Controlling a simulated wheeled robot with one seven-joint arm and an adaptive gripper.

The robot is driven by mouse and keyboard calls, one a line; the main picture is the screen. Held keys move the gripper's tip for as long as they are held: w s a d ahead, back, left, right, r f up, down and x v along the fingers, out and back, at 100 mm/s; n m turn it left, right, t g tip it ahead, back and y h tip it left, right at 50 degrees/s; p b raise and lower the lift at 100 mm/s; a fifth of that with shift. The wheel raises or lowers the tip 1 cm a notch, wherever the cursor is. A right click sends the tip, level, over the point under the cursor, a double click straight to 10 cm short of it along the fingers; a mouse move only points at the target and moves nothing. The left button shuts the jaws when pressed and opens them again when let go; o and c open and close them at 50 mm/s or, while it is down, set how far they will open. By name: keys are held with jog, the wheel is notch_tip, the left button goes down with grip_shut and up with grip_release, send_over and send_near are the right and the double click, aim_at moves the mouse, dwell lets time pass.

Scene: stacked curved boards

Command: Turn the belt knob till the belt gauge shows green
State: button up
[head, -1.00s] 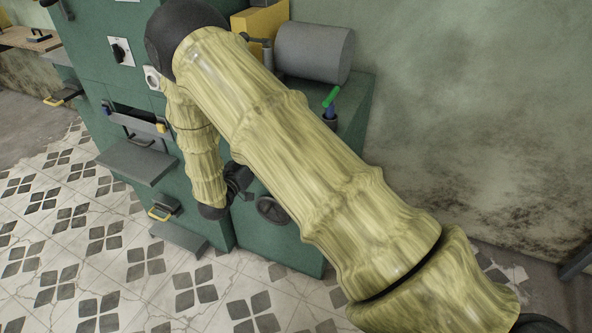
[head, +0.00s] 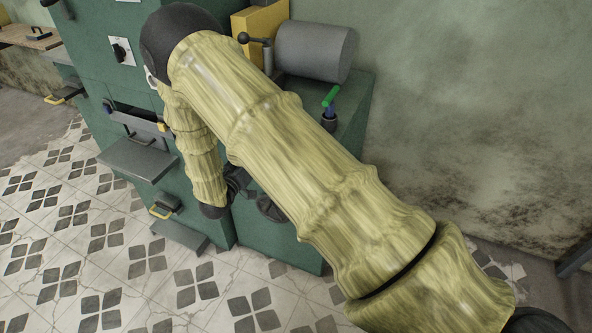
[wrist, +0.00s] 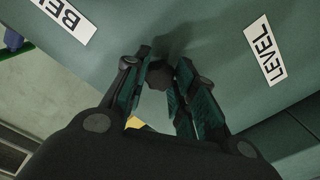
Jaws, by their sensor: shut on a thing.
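My gripper (wrist: 162,85) is shut on a small dark knob (wrist: 159,73) on the green machine face. The knob shows between the fingertips in the wrist view. A white label reading "BE", cut off by the frame edge (wrist: 66,16), lies at upper left, and a "LEVEL" label (wrist: 265,53) lies at right. In the head view my gripper (head: 238,183) is a dark shape beside the green machine (head: 290,250), partly behind my arm, and the knob is hidden. I cannot make out a belt gauge or its colour in either view.
A dark round handwheel (head: 270,209) sits close right of my gripper, partly covered by my arm. A grey drum (head: 315,52) and a green-tipped lever (head: 331,95) stand on top of the machine. A grey shelf (head: 137,160) juts out at left. The tiled floor in front is clear.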

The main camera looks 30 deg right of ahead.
jog(key=shift+s+f+n+p, duration=0.1)
jog(key=shift+n+p, duration=1)
jog(key=shift+n, duration=0.6)
jog(key=o, duration=0.7)
jog(key=p+v, duration=0.1)
jog(key=v, duration=0.5)
jog(key=shift+p, duration=0.3)
